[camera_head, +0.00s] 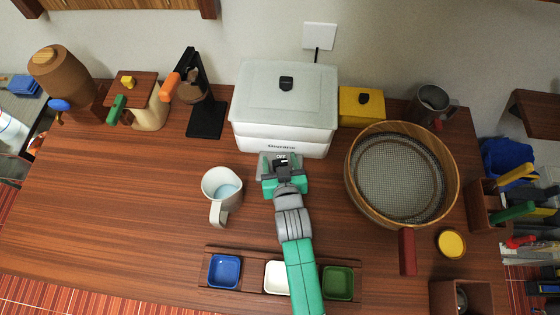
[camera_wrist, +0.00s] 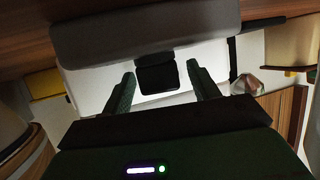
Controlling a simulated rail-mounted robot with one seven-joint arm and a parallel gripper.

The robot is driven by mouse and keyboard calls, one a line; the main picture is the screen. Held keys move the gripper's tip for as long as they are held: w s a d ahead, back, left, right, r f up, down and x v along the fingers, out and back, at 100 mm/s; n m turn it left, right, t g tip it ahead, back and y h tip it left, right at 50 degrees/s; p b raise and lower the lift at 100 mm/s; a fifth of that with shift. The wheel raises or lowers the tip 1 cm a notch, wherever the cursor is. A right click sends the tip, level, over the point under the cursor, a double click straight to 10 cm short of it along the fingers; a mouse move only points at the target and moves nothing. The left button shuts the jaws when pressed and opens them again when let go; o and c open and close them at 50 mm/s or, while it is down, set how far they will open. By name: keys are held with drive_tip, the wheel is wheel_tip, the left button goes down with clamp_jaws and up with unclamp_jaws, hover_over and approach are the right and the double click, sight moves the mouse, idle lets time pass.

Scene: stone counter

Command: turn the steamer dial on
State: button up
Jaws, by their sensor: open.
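The steamer (camera_head: 284,110) is a white box with a pale lid and a small black lid handle, at the back middle of the counter. At its front foot is a grey panel with a dark dial (camera_head: 281,159) and an OFF label, partly covered by my gripper. My gripper (camera_head: 283,173) is open and low in front of the panel. In the wrist view, a dark block that looks like the dial (camera_wrist: 157,75) stands between the two spread fingers (camera_wrist: 160,88), with a gap on each side. Which way the dial points is unclear.
A white mug (camera_head: 217,205) stands left of my gripper. A wooden-rimmed sieve (camera_head: 360,197) lies to the right. A tray of small bowls (camera_head: 306,253) sits under my arm. A yellow box (camera_head: 352,108) stands right of the steamer, and a black stand (camera_head: 205,122) left of it.

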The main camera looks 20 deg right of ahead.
drive_tip(key=c, duration=1)
drive_tip(key=shift+m+h, duration=0.5)
drive_tip(key=shift+w+f+m+g+h+b, duration=0.1)
drive_tip(key=shift+f+m+g+h+b, duration=0.45)
drive_tip(key=shift+b, duration=0.65)
drive_tip(key=shift+r+m+h+b, duration=0.45)
drive_tip(key=shift+h+b, duration=0.1)
drive_tip(key=shift+b, duration=0.15)
drive_tip(key=shift+g, duration=0.25)
drive_tip(key=o, duration=1)
drive_tip(key=shift+r, duration=0.1)
